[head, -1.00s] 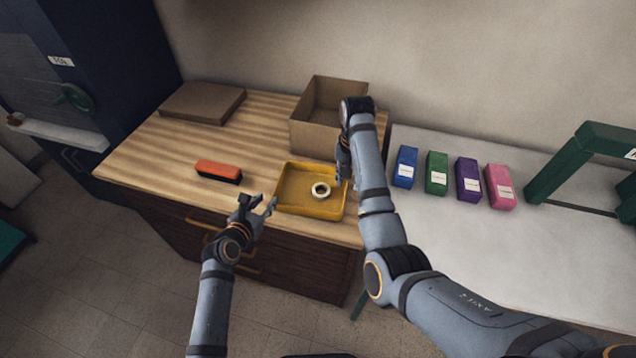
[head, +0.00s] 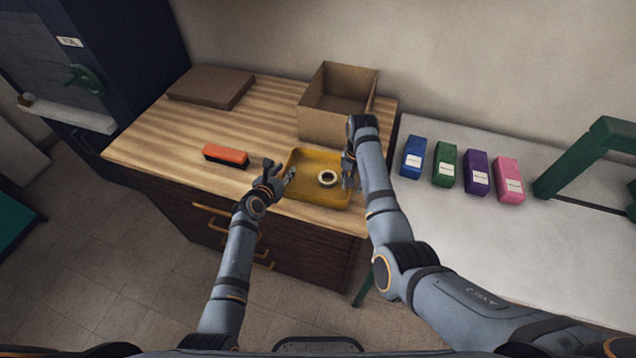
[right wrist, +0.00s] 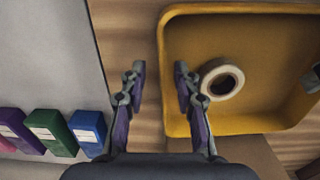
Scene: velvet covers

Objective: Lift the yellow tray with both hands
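The yellow tray (head: 308,191) lies flat on the wooden worktop with a pale roll of tape (head: 327,170) inside. The tray (right wrist: 255,120) and the roll also show in the right wrist view. My left gripper (head: 279,169) is open at the tray's left edge, one finger by the rim and the other outside; contact cannot be told. My right gripper (right wrist: 160,73) is open at the tray's right side, with one finger over the inside and the other outside the wall. In the head view the right gripper (head: 349,183) is partly hidden by its own arm.
An open cardboard box (head: 325,122) stands behind the tray. An orange and black brush (head: 226,156) lies to the left, and a flat brown box (head: 211,88) farther back. Blue, green, purple and pink packets (head: 508,180) stand on the grey table (head: 470,235) at right.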

